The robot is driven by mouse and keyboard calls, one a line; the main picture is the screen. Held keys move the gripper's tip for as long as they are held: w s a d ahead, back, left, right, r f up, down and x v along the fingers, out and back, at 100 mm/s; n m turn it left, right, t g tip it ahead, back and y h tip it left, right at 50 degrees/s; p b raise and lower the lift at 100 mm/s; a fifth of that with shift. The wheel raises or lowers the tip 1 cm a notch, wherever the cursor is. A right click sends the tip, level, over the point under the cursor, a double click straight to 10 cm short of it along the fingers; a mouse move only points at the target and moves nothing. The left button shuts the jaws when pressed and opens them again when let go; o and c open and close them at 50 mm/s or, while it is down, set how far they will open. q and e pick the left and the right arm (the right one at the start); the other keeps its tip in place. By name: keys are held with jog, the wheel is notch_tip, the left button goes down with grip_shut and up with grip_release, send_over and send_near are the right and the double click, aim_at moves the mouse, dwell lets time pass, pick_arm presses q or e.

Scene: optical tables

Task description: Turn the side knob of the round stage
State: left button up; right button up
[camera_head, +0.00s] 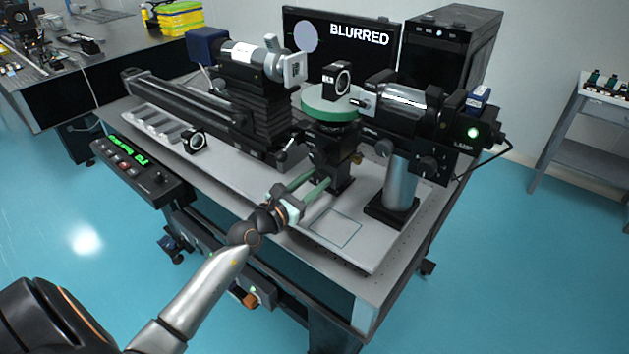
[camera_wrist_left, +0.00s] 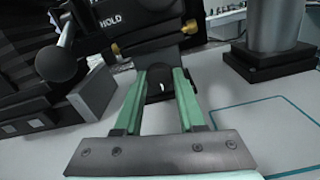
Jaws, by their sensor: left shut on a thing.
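The round stage (camera_head: 330,104) has a green disc top and stands on a dark post at the middle right of the table. A small lens mount stands upright on it. My left gripper (camera_head: 320,179) reaches in low beside the post's lower part. In the left wrist view its two green fingers (camera_wrist_left: 160,84) are closed on a dark knob (camera_wrist_left: 160,90) at the base of the stage's mount, taken as the side knob. The fingers partly hide the knob, and its angle cannot be read. My right gripper is not in view.
A ball-ended lever (camera_wrist_left: 62,65) and brass knobs (camera_wrist_left: 190,27) are close to my left fingers. A lamp unit (camera_head: 408,105) on a silver post (camera_head: 400,180) stands to the right. The monitor (camera_head: 345,45) reads BLURRED. A control box (camera_head: 140,172) sits at the table's left front.

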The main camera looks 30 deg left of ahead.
pick_arm(q)
grip_shut()
jog(key=shift+n+p, duration=0.4)
jog(key=o, duration=0.7)
grip_release()
jog(key=shift+o, duration=0.2)
jog(key=s, duration=0.3)
jog(key=s+b, duration=0.1)
jog(key=s, duration=0.3)
jog(key=s+a+b, duration=0.1)
jog(key=s, duration=0.3)
jog(key=shift+s+f, duration=0.1)
jog(key=shift+s, duration=0.65)
